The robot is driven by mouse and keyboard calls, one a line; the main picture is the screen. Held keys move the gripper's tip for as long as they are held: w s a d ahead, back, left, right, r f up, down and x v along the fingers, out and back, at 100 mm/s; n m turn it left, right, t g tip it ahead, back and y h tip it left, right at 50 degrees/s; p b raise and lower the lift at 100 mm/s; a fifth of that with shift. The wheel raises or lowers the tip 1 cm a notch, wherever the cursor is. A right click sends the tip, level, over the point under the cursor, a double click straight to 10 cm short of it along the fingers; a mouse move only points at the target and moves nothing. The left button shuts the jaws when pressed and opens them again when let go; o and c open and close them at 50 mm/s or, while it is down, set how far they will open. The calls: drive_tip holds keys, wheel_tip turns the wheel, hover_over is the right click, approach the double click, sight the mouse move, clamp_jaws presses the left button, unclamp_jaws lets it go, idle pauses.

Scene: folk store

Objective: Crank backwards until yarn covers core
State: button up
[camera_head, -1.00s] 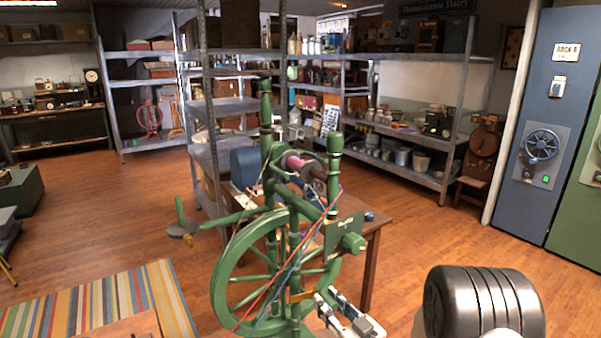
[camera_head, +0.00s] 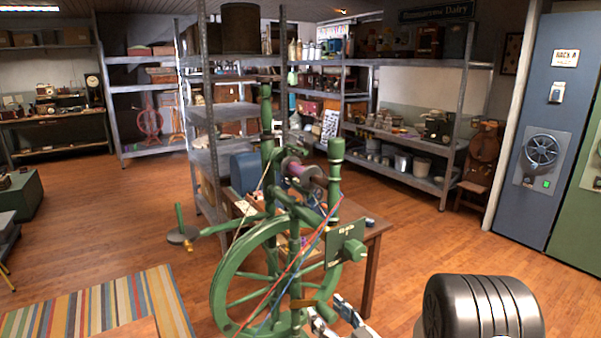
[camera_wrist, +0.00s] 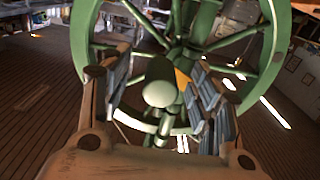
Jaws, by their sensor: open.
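A green spinning wheel (camera_head: 225,275) stands in front of me. Near its top, between the upright posts, is a bobbin (camera_head: 300,170) with pinkish yarn and a dark core showing. Red yarn (camera_head: 300,262) and blue yarn run down across the wheel. In the wrist view, a rounded green knob (camera_wrist: 160,93) lies between the fingers of my gripper (camera_wrist: 166,95), with the wheel's rim and spokes behind. My gripper (camera_head: 335,317) is open, low at the wheel's front; whether it touches the knob is unclear.
A wooden table (camera_head: 375,232) is behind the wheel. A grey disc with a green post (camera_head: 179,218) juts out left. A striped rug (camera_head: 100,300) lies at lower left.

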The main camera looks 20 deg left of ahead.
drive_tip(key=v, duration=0.9)
idle(0.7)
drive_tip(key=shift+r, duration=0.15)
drive_tip(key=w+d+r+m+h, duration=0.1)
drive_tip(key=w+d+r+h, duration=0.3)
drive_tip(key=d+r+h, duration=0.25)
drive_tip(key=s+d+r+m+h, duration=0.35)
drive_tip(key=s+d+h, duration=0.2)
drive_tip(key=d, duration=0.35)
drive_tip(key=s+d+r+m+g, duration=0.1)
drive_tip(key=s+r+m+g, duration=0.1)
drive_tip(key=s, duration=1.1)
drive_tip(key=s+d+r+m+g+h, duration=0.1)
drive_tip(key=s+m+g, duration=0.2)
drive_tip(key=s, duration=1.1)
drive_tip(key=shift+d+r+g+h, duration=0.3)
drive_tip(key=shift+d+r+g, duration=0.05)
drive_tip(key=shift+g, duration=0.75)
